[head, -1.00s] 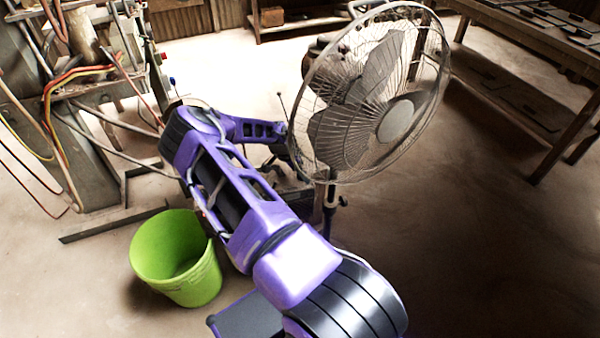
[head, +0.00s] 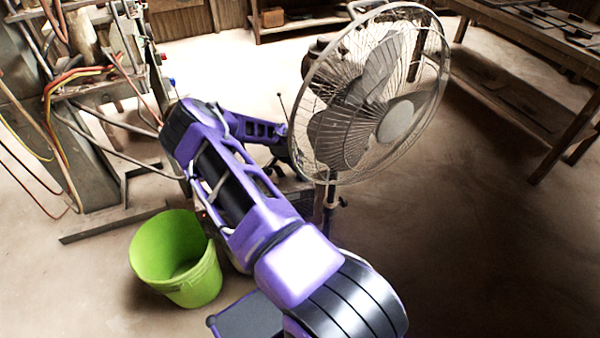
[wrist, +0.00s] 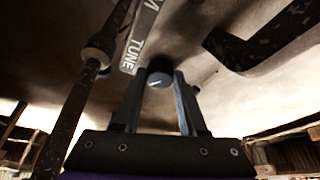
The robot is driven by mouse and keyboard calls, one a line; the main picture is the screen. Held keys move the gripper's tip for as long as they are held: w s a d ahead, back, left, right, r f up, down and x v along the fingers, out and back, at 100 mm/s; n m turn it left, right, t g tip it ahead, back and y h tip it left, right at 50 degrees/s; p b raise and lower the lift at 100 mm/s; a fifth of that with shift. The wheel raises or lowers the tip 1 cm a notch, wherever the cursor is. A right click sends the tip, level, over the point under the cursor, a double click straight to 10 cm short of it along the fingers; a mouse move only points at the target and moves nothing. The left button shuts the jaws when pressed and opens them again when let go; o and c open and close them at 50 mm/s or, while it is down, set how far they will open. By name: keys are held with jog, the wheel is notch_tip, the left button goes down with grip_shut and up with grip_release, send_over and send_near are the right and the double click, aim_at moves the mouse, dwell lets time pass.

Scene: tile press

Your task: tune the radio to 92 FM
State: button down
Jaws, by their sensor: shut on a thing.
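In the wrist view, a round dark tuning knob (wrist: 159,76) with a pale mark on its face sits beside a light strip with the word TUNE (wrist: 137,55). My gripper (wrist: 160,84) is shut on this knob, one finger on each side. The radio's dial and number scale are not readable here, so I cannot tell the station. In the head view, my purple arm covers my gripper and most of the radio. A thin upright rod with a small ball tip (head: 280,96) shows behind the arm; I cannot tell if it is the radio's antenna.
A standing fan (head: 375,95) rises close to the right of my arm. A green bucket (head: 150,250) stands on the floor at the left. A machine with hoses (head: 85,130) is at the back left, and a wooden table (head: 545,45) at the back right. Floor at the lower right is clear.

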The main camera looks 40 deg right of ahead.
jog(key=n, duration=0.2)
jog(key=n+t, duration=0.1)
jog(key=n, duration=0.1)
jog(key=shift+s+d+t+y, duration=0.1)
jog(key=shift+s+t+y, duration=0.05)
jog(key=shift+t+y, duration=0.15)
jog(key=shift+n+t, duration=0.5)
jog(key=shift+n, duration=0.9)
jog(key=shift+c, duration=2.2)
grip_release()
jog(key=p+v, duration=0.3)
jog(key=v, duration=1.4)
jog(key=shift+r, duration=0.3)
jog(key=shift+s+d, duration=0.1)
